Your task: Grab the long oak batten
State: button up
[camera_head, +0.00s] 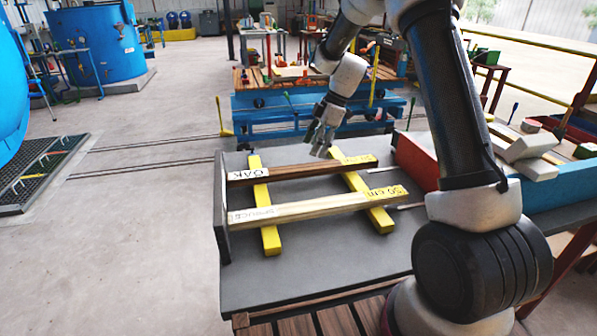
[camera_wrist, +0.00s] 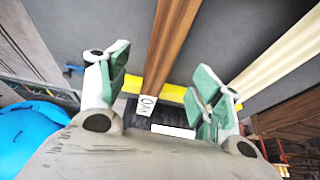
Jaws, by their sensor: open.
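The oak batten (camera_head: 310,168) is a dark brown bar lying across two yellow supports, with a white OAK label at its left end. In the wrist view the oak batten (camera_wrist: 168,45) runs away between the fingers, its OAK label at the near end. My gripper (camera_head: 322,142) is open and empty, and appears above and beyond the batten's right half in the head view. In the wrist view the green-padded fingers of my gripper (camera_wrist: 163,82) stand apart on either side of the batten. I cannot tell its exact height above the batten.
A pale spruce batten (camera_head: 310,207) lies parallel and nearer on the same yellow supports (camera_head: 270,238). They rest on a grey table (camera_head: 310,275) with an upright plate at its left edge. A red block (camera_head: 417,164) and a blue-sided bin (camera_head: 560,195) are to the right.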

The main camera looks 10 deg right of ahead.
aim_at(306, 166)
jog(key=shift+a+f, duration=0.2)
jog(key=shift+f, duration=0.1)
jog(key=x, duration=0.7)
jog(key=shift+s+d+f, duration=0.1)
jog(key=shift+s+f, duration=0.05)
jog(key=shift+f, duration=0.05)
jog(key=shift+r, duration=0.1)
grip_shut()
